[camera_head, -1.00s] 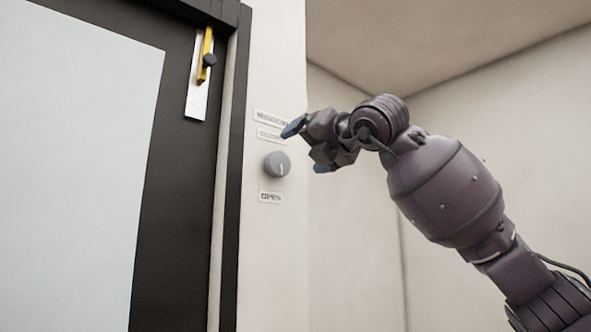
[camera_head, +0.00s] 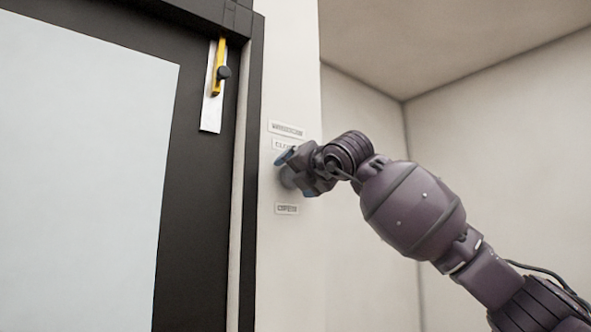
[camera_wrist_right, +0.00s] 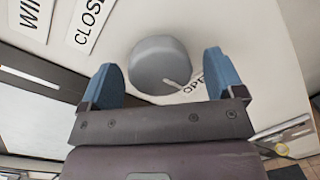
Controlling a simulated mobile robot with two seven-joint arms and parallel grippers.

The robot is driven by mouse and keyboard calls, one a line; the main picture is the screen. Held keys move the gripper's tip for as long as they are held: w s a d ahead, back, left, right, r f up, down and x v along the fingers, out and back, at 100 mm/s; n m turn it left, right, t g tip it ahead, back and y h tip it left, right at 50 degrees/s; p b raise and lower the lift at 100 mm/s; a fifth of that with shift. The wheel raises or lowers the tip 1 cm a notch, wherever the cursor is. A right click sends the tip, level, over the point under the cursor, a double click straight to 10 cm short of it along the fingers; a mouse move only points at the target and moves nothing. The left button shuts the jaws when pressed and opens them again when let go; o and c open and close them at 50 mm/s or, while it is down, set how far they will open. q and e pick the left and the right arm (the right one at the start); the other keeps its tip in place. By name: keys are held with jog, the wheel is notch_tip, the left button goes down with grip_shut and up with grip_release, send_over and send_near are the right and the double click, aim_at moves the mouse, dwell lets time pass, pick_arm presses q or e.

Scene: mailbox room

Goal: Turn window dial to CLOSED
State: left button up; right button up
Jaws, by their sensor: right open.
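The round grey window dial (camera_wrist_right: 158,62) is on the white wall. Its pale pointer mark (camera_wrist_right: 178,84) points toward the OPEN label (camera_wrist_right: 194,84). The CLOSED label (camera_wrist_right: 90,22) is on the opposite side of the dial. In the head view the dial (camera_head: 285,179) is mostly hidden behind my right gripper (camera_head: 297,174). That gripper is open, with one blue finger on each side of the dial. In the wrist view small gaps show between the fingers (camera_wrist_right: 159,76) and the dial. My left gripper is not in view.
A WINDOW label (camera_head: 287,130) is above the CLOSED label. Left of the dial is a dark frame (camera_head: 190,220) around a pale panel (camera_head: 80,170), with a yellow latch (camera_head: 217,72) near its top. The wall right of my arm is bare.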

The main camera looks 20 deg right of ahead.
jog(key=shift+w+a, duration=0.1)
jog(key=shift+w, duration=0.25)
